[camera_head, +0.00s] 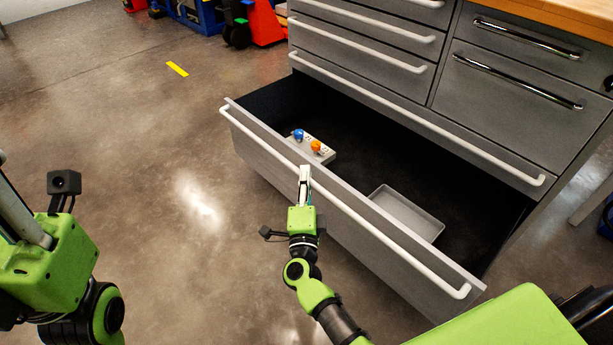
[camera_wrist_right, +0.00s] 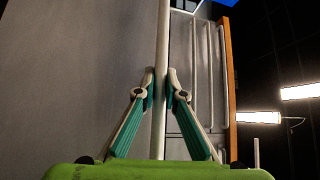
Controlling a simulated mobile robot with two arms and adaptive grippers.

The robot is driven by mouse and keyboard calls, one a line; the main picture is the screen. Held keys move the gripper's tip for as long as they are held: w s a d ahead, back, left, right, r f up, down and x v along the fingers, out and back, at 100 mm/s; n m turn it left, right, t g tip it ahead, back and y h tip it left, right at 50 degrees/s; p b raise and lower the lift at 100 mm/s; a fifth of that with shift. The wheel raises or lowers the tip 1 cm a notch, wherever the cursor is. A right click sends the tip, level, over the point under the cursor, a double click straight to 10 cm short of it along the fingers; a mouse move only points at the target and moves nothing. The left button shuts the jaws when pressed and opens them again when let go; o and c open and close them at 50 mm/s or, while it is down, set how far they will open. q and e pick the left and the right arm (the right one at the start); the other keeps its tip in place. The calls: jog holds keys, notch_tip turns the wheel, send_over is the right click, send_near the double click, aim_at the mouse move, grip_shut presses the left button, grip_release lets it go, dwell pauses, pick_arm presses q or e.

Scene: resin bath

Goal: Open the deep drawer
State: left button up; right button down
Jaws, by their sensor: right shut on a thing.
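The deep drawer (camera_head: 254,150) at the bottom of the grey cabinet is pulled far out, its dark inside showing. Its long white bar handle (camera_head: 370,229) runs along the top of the front. My right gripper (camera_head: 305,172) is at this handle, left of its middle. In the right wrist view the handle (camera_wrist_right: 162,60) runs between the two fingers of my right gripper (camera_wrist_right: 161,85), which are closed around it. My left gripper's green body (camera_head: 50,262) shows at the left edge, away from the drawer. Its fingers are not visible.
In the drawer are a light block (camera_head: 322,153) with a blue and an orange knob, and a shallow grey tray (camera_head: 405,212). Shut drawers (camera_head: 360,48) stand above, under a wooden top (camera_head: 570,12). Bare concrete floor (camera_head: 130,150) lies left of the drawer.

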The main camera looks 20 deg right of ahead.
jog(key=c, duration=2.4)
grip_release()
jog(key=shift+o, duration=0.2)
jog(key=v, duration=0.7)
jog(key=shift+s, duration=0.3)
